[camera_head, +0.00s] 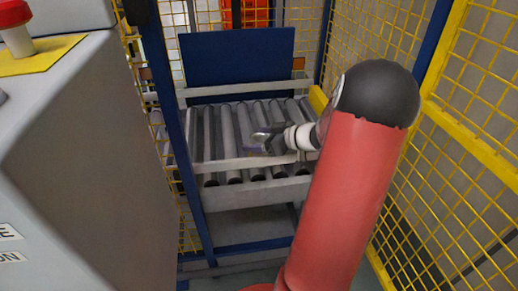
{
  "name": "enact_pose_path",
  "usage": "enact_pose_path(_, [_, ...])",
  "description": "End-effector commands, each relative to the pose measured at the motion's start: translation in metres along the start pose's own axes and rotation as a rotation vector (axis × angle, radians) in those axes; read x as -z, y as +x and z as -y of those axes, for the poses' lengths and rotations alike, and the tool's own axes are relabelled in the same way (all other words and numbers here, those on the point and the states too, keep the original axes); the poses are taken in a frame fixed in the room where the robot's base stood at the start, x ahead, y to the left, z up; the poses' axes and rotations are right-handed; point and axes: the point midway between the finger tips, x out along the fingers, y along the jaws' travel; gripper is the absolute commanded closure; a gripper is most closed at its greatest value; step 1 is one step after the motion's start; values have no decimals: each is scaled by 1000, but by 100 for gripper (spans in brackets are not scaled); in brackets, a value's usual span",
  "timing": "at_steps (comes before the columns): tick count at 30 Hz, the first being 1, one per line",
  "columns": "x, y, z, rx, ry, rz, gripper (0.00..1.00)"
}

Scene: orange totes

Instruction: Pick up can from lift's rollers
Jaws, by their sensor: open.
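The lift's rollers (228,130) are grey metal cylinders lying in a frame inside the cage. My gripper (262,139) is open over the middle of the rollers, at the end of my red arm that reaches in from the lower right. A small purplish patch (252,149) shows just below and left of the fingers; it may be part of the can, but it is too small to tell. The rest of that spot is hidden by my gripper. I cannot see whether the fingers touch anything.
A light rail (225,164) runs along the front of the rollers, and a blue panel (238,55) stands behind them. Yellow mesh fencing (470,140) closes the right side. A grey cabinet (90,150) with a red button (16,28) stands close on the left.

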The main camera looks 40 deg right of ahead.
Motion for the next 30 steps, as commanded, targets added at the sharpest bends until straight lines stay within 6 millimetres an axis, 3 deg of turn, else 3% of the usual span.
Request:
enact_pose_path(7, [0, 2, 0, -1, -1, 0, 22])
enact_pose_path(20, [0, 1, 0, 0, -1, 1, 78])
enact_pose_path(30, [4, 0, 0, 0, -3, -1, 79])
